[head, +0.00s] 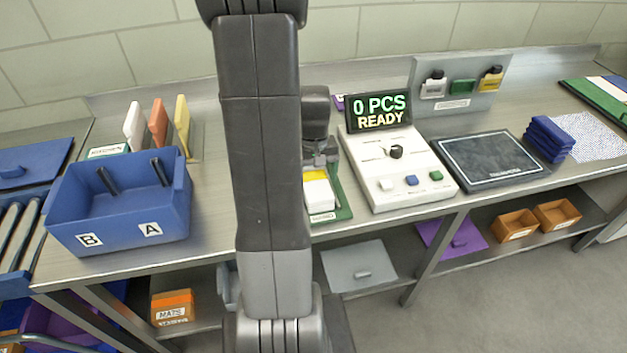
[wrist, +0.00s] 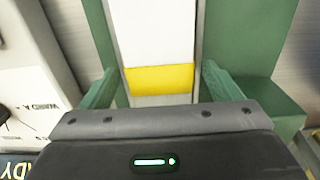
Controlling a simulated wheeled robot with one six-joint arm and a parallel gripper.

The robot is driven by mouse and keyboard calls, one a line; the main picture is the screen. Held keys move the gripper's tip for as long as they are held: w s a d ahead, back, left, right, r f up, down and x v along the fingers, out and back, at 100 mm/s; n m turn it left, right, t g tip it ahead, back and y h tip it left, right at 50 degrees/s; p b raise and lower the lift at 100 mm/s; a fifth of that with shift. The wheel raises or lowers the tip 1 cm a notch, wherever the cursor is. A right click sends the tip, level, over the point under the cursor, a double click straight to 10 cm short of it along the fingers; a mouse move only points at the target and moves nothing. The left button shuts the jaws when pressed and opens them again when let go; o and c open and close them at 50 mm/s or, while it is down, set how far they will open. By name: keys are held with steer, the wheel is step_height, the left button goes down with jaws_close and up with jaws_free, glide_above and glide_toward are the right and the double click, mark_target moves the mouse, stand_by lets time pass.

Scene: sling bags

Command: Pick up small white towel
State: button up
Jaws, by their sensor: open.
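The small white towel (head: 319,194) is a flat white piece with a yellow band at one end. It lies in a narrow green holder (head: 344,209) on the bench, just left of the control box. In the wrist view the towel (wrist: 155,35) runs up the middle, with its yellow band close to my gripper (wrist: 160,78). Two green finger-like parts stand apart on either side of the towel, and a gap shows beside it. In the head view my gripper (head: 320,158) is over the towel's far end, partly hidden by my arm.
The control box (head: 405,170), its screen reading "0 PCS READY", stands close on the right. A dark pad (head: 488,160) and folded blue cloths (head: 547,138) lie further right. A blue bin (head: 120,210) and upright white, orange and yellow pieces (head: 158,126) stand left.

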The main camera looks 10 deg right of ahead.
steer(key=c, duration=1.2)
